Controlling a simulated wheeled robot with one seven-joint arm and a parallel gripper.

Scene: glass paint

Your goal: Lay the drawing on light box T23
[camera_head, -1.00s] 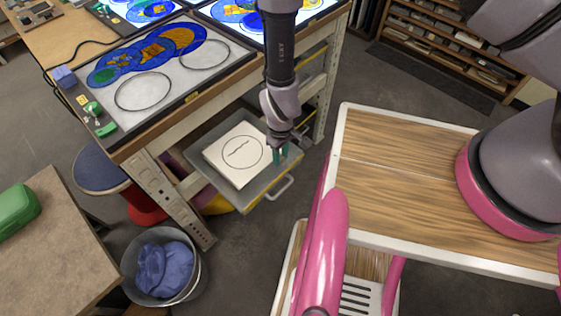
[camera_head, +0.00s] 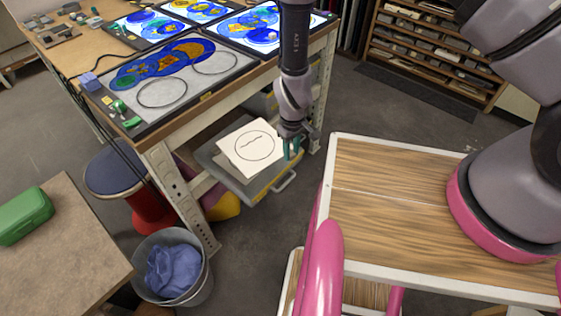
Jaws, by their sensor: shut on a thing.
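The drawing (camera_head: 250,147) is a white sheet with a circle and a wavy line on it. It is slightly tilted over the open grey drawer (camera_head: 206,155) under the table. My gripper (camera_head: 290,150), with teal fingers, is shut on the sheet's right edge. Its fingertips are small and partly hidden. Several light boxes lie on the table above. The nearest one (camera_head: 208,87) is dim grey with blue and orange glass discs and two empty drawn circles. A brighter one (camera_head: 262,28) lies behind it to the right. I cannot read which is T23.
The table's front edge (camera_head: 215,103) stands above the drawer. A stool (camera_head: 115,170) and a bucket with blue cloth (camera_head: 172,268) are at the left. A green case (camera_head: 24,215) lies on another bench. Shelves (camera_head: 430,50) stand at the back right.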

